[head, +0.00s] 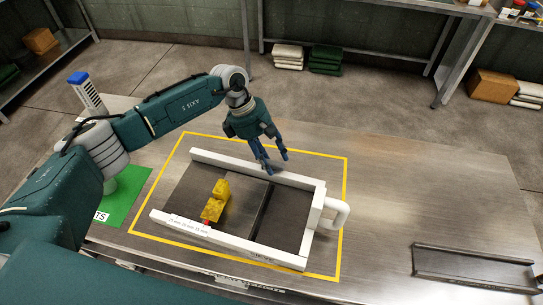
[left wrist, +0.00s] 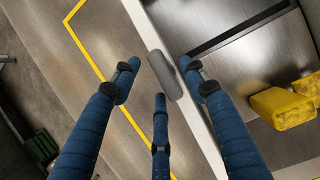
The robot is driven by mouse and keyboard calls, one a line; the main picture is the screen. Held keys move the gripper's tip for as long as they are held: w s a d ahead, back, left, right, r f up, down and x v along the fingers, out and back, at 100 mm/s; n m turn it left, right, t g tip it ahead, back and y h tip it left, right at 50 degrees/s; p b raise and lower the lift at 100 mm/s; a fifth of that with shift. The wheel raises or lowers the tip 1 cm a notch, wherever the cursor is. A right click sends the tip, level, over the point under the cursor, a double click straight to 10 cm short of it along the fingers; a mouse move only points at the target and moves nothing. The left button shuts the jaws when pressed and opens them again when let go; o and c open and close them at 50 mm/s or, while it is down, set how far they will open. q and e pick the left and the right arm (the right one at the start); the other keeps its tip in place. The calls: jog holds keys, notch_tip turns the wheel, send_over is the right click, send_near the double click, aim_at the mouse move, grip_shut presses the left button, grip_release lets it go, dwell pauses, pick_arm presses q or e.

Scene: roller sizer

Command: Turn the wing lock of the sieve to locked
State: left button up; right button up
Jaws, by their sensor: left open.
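The sieve is a white frame (head: 305,262) with a handle at its right end, lying inside a yellow outline on the metal table. In the left wrist view, a grey elongated piece (left wrist: 162,72), which looks like the wing lock, sits on the white rail (left wrist: 205,142). My left gripper (head: 273,165) is over the sieve's far rail; its open blue fingers also show in the left wrist view (left wrist: 160,78), spread around the grey piece with nothing held. The fingers hide this spot in the head view. My right gripper is out of view.
A yellow block (head: 216,200) with a red part below it stands on the sieve's left side, near a strip of printed sizes (head: 188,227). A dark tray (head: 470,268) lies at the right. A green mat (head: 125,208) lies at the left.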

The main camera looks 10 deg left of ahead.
pick_arm(q)
jog(key=shift+c, duration=0.5)
grip_shut()
